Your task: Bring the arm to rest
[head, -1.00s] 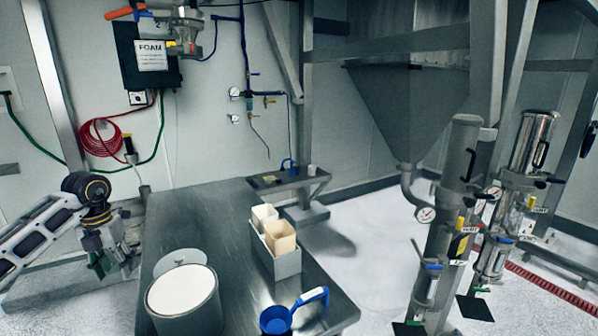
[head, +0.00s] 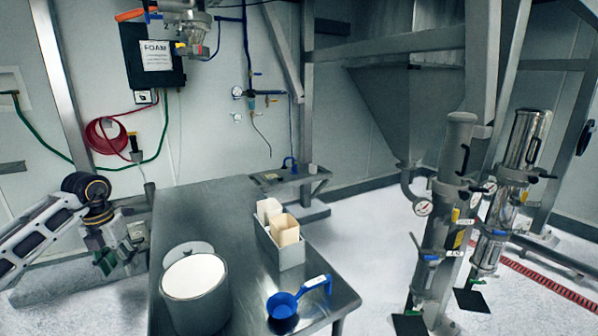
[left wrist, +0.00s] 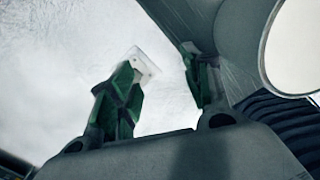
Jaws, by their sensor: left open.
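My left gripper (head: 106,262) hangs at the left of the head view, beside the left edge of the steel table (head: 225,228). In the left wrist view its two green-padded fingers (left wrist: 160,88) are apart with nothing between them, over the pale floor. The large white-topped pot (head: 195,300) stands on the table to the right of the gripper, apart from it. Part of a round white-topped vessel (left wrist: 295,45) shows at the upper right of the left wrist view.
A blue scoop (head: 284,303) lies on the table near the front. A grey box (head: 290,255) with cream containers (head: 285,230) stands behind it. Steel cylinder units (head: 452,190) stand at the right. The floor between them and the table is clear.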

